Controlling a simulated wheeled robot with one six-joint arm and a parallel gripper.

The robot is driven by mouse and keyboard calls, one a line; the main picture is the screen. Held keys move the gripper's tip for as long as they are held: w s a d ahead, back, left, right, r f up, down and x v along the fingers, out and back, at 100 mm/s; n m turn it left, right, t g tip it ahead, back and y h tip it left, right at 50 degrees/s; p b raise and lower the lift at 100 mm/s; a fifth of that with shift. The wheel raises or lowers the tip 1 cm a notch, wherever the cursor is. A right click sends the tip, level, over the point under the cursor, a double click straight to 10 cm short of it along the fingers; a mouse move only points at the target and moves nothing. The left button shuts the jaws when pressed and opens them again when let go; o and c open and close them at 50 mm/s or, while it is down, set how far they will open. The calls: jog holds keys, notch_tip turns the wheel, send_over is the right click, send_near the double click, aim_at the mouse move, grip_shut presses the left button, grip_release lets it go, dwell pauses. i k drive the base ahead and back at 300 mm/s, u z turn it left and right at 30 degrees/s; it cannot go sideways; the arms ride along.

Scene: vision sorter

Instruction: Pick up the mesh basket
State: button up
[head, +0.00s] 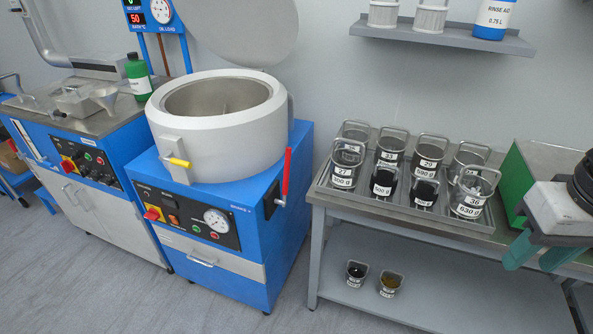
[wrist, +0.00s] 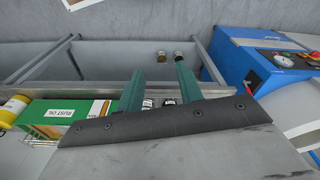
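Several round mesh baskets with wire handles and white weight labels stand in a grey tray (head: 318,183) on the bench in the head view. The front right basket (head: 474,190) is marked 36 and 630 g; another (head: 431,150) is marked 29. Some hold dark contents. Two smaller labelled containers (head: 389,285) stand on the lower shelf. My gripper (head: 538,256) is at the right, in front of the bench edge, apart from the baskets. Its green fingers are spread and empty; they also show in the wrist view (wrist: 160,72), partly hiding labelled baskets (wrist: 147,103).
A green box (head: 525,165) stands right of the tray, close to my arm. A blue machine with a round grey drum (head: 220,130) stands left of the bench. A wall shelf (head: 440,35) hangs above. The floor before the bench is clear.

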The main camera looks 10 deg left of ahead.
aim_at(346, 160)
jog(key=z, duration=0.3)
jog(key=i, duration=0.9)
jog(key=u, duration=0.55)
